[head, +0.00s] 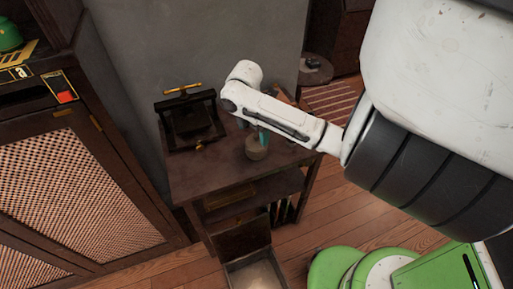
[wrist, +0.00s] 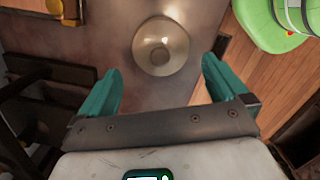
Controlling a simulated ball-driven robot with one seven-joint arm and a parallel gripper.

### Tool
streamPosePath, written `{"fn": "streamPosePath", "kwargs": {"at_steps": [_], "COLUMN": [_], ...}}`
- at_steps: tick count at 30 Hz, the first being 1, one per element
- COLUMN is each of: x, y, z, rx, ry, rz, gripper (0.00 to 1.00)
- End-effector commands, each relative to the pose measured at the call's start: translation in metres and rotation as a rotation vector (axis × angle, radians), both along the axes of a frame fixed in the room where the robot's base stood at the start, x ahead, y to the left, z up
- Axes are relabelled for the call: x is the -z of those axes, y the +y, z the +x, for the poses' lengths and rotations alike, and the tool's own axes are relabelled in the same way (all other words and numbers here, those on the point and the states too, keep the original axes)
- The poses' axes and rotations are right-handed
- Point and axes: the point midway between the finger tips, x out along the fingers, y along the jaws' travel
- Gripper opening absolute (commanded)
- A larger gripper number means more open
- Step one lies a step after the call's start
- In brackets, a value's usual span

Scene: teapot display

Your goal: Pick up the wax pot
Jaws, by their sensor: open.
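The wax pot seems to be the small round greyish pot (head: 256,152) on the dark wooden table (head: 190,182), below the end of my arm in the head view. In the wrist view the round, shiny, tan-grey pot (wrist: 160,46) stands on the tabletop, between and beyond my two teal fingers. My gripper (wrist: 158,70) is open with nothing between its fingers. In the head view my gripper (head: 262,138) is mostly hidden behind my arm, with a bit of teal showing just above the pot. I cannot tell the exact height gap.
A dark press-like device with a brass handle (head: 183,90) stands at the table's back left. An open drawer (head: 255,272) juts out low in front. A cabinet with woven doors (head: 70,190) is at the left. Wooden floor (head: 330,215) lies right of the table.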

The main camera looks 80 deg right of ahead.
Motion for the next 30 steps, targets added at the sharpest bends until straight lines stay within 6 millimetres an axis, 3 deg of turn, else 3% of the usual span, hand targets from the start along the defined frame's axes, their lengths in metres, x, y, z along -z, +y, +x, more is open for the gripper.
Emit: {"fn": "streamPosePath", "kwargs": {"at_steps": [3,11,18,28,30], "x": [0.016,0.034,0.067,0.074,0.074], "y": [-0.002,-0.005,-0.01,-0.011,-0.011], "z": [-0.002,-0.006,-0.012,-0.012,-0.012], "rx": [0.002,0.004,0.003,0.002,0.002], "ry": [0.001,0.0,0.0,-0.002,-0.002], "rz": [0.0,0.0,0.0,-0.001,-0.001], "gripper": [1.0,1.0,1.0,1.0,0.94]}}
